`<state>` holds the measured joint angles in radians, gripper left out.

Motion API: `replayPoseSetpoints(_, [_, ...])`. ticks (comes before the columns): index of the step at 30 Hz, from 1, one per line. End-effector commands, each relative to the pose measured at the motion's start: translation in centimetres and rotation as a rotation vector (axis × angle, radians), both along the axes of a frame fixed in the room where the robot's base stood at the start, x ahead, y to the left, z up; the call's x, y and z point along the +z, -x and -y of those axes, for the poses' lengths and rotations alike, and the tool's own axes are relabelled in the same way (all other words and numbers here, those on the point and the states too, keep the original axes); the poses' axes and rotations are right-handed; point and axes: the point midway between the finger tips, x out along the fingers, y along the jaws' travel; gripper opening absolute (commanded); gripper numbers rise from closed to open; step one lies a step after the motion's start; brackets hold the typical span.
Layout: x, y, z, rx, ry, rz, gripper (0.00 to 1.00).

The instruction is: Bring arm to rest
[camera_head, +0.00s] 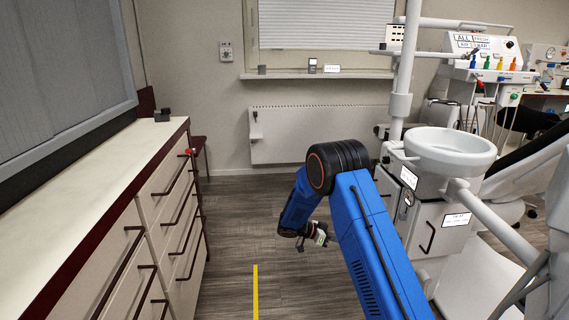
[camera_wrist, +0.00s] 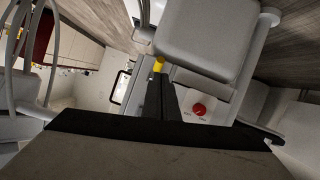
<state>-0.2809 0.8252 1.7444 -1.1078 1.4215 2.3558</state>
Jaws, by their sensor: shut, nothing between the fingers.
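My blue arm (camera_head: 372,245) reaches up from the bottom of the head view, bends at a black joint and hangs down to the left. My gripper (camera_head: 321,238) is at its end, small in the picture, above the wood floor and apart from the cabinets. In the wrist view the dark fingers of my gripper (camera_wrist: 162,95) lie together, shut with nothing between them. A small yellow thing (camera_wrist: 159,64) shows by their tips; I cannot tell what it is.
A long drawer counter (camera_head: 90,195) stands on the left with a small dark block (camera_head: 162,115) on it. A dental unit with a white basin (camera_head: 450,150) stands close on the right. Open floor (camera_head: 225,250) with a yellow strip (camera_head: 255,290) lies between. A radiator (camera_head: 305,133) is behind.

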Motion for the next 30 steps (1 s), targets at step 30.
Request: replayPoseSetpoints(30, [21.1,19.2,3.5,0.222,-0.556,-0.42,0.0])
